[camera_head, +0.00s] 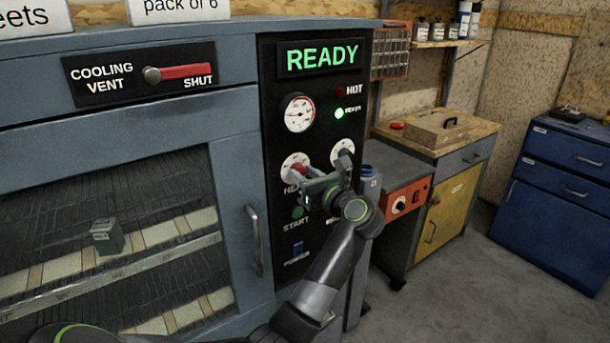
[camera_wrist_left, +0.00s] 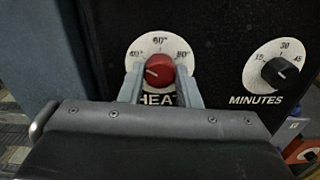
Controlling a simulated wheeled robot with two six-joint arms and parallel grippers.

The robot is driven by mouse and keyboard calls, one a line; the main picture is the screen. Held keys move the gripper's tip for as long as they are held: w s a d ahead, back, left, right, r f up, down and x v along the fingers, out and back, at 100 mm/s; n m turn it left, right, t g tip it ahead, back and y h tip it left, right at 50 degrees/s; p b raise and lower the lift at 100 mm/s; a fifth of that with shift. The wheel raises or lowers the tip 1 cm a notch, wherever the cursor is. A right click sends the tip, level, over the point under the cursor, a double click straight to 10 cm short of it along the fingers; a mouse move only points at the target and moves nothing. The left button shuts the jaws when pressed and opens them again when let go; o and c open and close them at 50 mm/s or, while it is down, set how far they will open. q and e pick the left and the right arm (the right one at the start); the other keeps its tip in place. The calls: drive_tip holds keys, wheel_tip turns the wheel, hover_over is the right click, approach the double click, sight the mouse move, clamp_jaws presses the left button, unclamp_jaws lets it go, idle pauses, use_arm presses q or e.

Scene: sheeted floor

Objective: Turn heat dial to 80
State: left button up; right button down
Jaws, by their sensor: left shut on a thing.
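The heat dial is a red knob on a white disc marked 40, 60 and 80. In the left wrist view the knob (camera_wrist_left: 160,69) sits between my two grey fingers, and its pale mark seems to point to the lower left, on the 40 side. In the head view the red knob (camera_head: 299,170) shows partly behind my left gripper (camera_head: 308,177). The left gripper is shut on the knob. The word HEAT under it is partly hidden by the fingers. My right gripper is not in view.
The black minutes dial (camera_wrist_left: 281,72) is to the right of the heat dial on the same panel. A green READY display (camera_head: 322,57) and a gauge (camera_head: 299,113) are above. The oven door handle (camera_head: 255,240) is at the lower left of the panel.

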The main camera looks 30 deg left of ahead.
use_arm(q)
drive_tip(key=shift+c, duration=0.4)
drive_tip(key=shift+r+m+p, duration=0.1)
drive_tip(key=shift+m+p, duration=0.6)
drive_tip(key=shift+p, duration=0.1)
drive_tip(key=shift+r+m+p, duration=0.1)
drive_tip(key=shift+m+p, duration=0.6)
drive_tip(key=shift+p, duration=0.05)
drive_tip(key=m+p, duration=1.5)
drive_tip(key=shift+w, duration=0.1)
drive_tip(key=m+p, duration=0.3)
drive_tip(key=shift+m, duration=0.3)
drive_tip(key=shift+f+m+p, duration=0.3)
drive_tip(key=shift+m+p, duration=0.75)
drive_tip(key=shift+m, duration=0.25)
